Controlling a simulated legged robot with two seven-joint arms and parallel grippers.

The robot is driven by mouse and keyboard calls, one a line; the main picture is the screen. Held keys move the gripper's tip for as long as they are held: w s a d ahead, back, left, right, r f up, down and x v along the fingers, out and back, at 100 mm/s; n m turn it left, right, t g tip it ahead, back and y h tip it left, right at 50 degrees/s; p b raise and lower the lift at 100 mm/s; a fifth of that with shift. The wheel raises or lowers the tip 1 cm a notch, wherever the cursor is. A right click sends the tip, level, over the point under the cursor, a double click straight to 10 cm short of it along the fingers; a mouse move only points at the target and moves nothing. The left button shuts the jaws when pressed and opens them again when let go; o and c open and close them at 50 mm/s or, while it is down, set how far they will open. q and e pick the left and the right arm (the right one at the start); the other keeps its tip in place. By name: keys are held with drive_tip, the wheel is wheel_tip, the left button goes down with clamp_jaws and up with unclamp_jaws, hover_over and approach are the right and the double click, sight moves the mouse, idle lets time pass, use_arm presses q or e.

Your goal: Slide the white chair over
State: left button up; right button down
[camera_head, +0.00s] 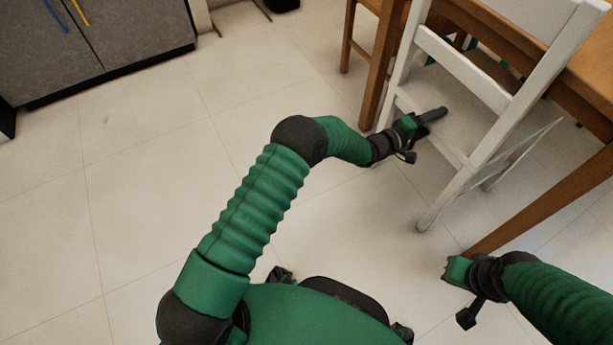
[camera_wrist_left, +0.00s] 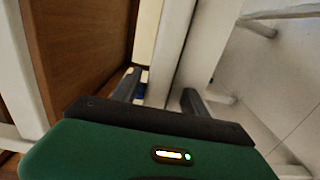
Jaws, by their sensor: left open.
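The white chair (camera_head: 463,73) stands at the right of the head view, beside the wooden table. My left gripper (camera_head: 438,113) reaches in between the chair's upright parts, below its back slat. In the left wrist view, my left gripper (camera_wrist_left: 160,94) is open, and a white bar of the chair (camera_wrist_left: 174,48) lies between or just beyond its two fingers. I cannot tell whether the fingers touch it. My right gripper (camera_head: 453,270) is low at the right, in front of the chair and apart from it; its fingers are not clear.
The wooden table (camera_head: 583,62) is at the right, with a leg (camera_head: 540,207) slanting near my right arm. A brown wooden chair (camera_head: 362,50) stands behind the white chair. A grey cabinet (camera_head: 130,35) is at the upper left. The tiled floor (camera_head: 130,190) at left is clear.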

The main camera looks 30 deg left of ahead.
use_arm(q)
drive_tip(key=s+a+r+m+g+y+p, duration=0.3)
drive_tip(key=s+a+r+m+y+p, duration=0.15)
drive_tip(key=s+a, duration=0.5)
drive_tip(key=s+a+r+m+g+y+p, duration=0.35)
drive_tip(key=s+a+p, duration=0.25)
drive_tip(key=s+a, duration=0.35)
drive_tip(key=s+a+r+m+g+y+p, duration=0.1)
drive_tip(key=s+a+r+g, duration=0.15)
drive_tip(key=s, duration=0.75)
drive_tip(key=s+a+r+m+g+y+p, duration=0.1)
drive_tip(key=s+a+g+y, duration=0.15)
drive_tip(key=s, duration=0.65)
drive_tip(key=w+a+p+v, duration=0.1)
drive_tip(key=w+p+v, duration=0.1)
drive_tip(key=p+v, duration=1)
drive_tip(key=w+a+r+p+v, duration=0.1)
drive_tip(key=w+p+v, duration=0.2)
drive_tip(key=p+v, duration=1)
drive_tip(key=w+a+r+p+v, duration=0.1)
drive_tip(key=w+p+v, duration=0.1)
drive_tip(key=p+v, duration=1)
drive_tip(key=shift+r+m+h, duration=0.35)
drive_tip(key=shift+m+h, duration=0.05)
drive_tip(key=shift+h, duration=0.05)
drive_tip(key=shift+w+a+g, duration=0.1)
drive_tip(key=shift+w+g, duration=0.05)
drive_tip(key=shift+g, duration=0.1)
